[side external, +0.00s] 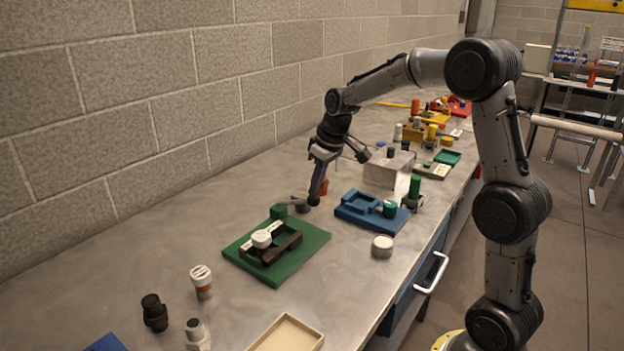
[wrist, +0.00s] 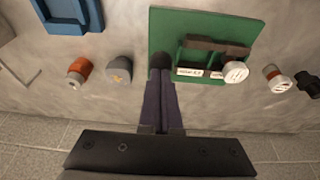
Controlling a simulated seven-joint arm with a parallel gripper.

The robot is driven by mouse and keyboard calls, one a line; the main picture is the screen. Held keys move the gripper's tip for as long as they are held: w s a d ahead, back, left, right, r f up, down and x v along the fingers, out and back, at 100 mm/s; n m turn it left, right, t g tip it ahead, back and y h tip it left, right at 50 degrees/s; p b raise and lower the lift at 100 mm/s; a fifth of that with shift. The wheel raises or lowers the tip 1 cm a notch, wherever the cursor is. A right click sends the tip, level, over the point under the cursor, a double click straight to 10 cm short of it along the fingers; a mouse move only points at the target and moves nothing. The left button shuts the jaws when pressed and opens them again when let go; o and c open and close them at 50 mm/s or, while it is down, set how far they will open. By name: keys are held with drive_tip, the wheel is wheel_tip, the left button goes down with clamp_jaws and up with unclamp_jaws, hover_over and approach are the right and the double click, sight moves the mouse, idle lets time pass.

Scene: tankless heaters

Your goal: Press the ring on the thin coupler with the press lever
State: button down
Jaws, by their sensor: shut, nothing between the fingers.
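A green press plate (side external: 308,245) lies on the bench and also shows in the wrist view (wrist: 165,25). It carries a dark brown fixture (side external: 288,250), a white labelled strip (wrist: 190,72) and a round white cap (side external: 262,238), also in the wrist view (wrist: 235,72). The ring and thin coupler cannot be made out for certain, nor which part is the lever.
A grey cap (wrist: 118,70) and an orange fitting (wrist: 78,72) stand beside my fingers. A blue fixture (side external: 358,212) lies to the right. A white-and-orange bottle (side external: 201,280) and black fitting (side external: 154,312) stand at the front left. The wall runs behind the bench.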

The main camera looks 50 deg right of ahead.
drive_tip(key=s+f, duration=0.3)
drive_tip(key=f, duration=0.3)
drive_tip(key=shift+s, duration=0.15)
drive_tip(key=shift+f, duration=0.2)
idle(0.3)
drive_tip(key=s+v, duration=0.2)
drive_tip(key=v, duration=1.2)
drive_tip(key=shift+s+f, duration=0.3)
